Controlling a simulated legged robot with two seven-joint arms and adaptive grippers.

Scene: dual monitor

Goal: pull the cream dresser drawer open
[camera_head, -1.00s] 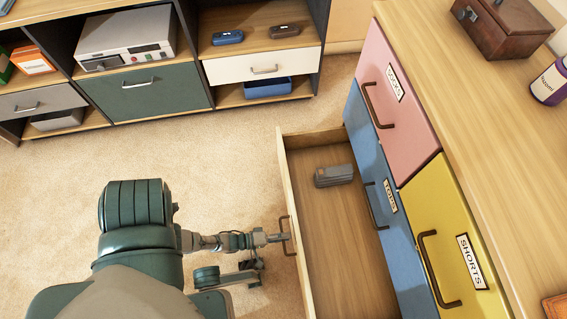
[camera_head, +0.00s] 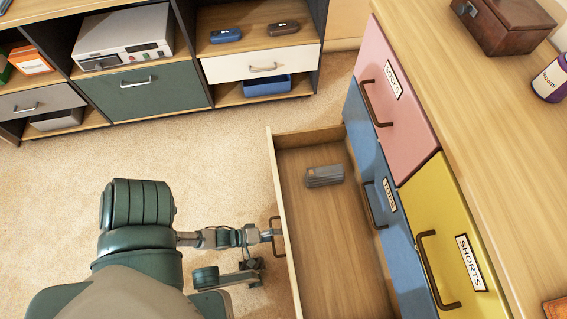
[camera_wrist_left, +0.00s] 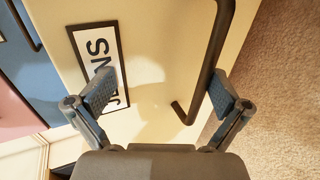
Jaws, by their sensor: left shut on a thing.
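The cream drawer (camera_head: 335,225) stands well out from the dresser, with its wooden inside showing in the head view. Its cream front (camera_wrist_left: 160,35) fills much of the left wrist view and carries a partly hidden label ending in "NS". A dark bar handle (camera_wrist_left: 211,65) is on that front, and it also shows in the head view (camera_head: 277,242). My left gripper (camera_head: 270,234) is at the handle, shut on it; in the left wrist view the handle lies between its two fingers (camera_wrist_left: 160,92). My right gripper is not in view.
A dark grey object (camera_head: 324,176) lies in the drawer. The closed blue drawer (camera_head: 369,165), pink drawer (camera_head: 390,90) and yellow drawer (camera_head: 445,220) are on the dresser's front. Carpet (camera_head: 225,150) is clear left of the cream drawer. A low shelf unit (camera_head: 205,95) stands at the back.

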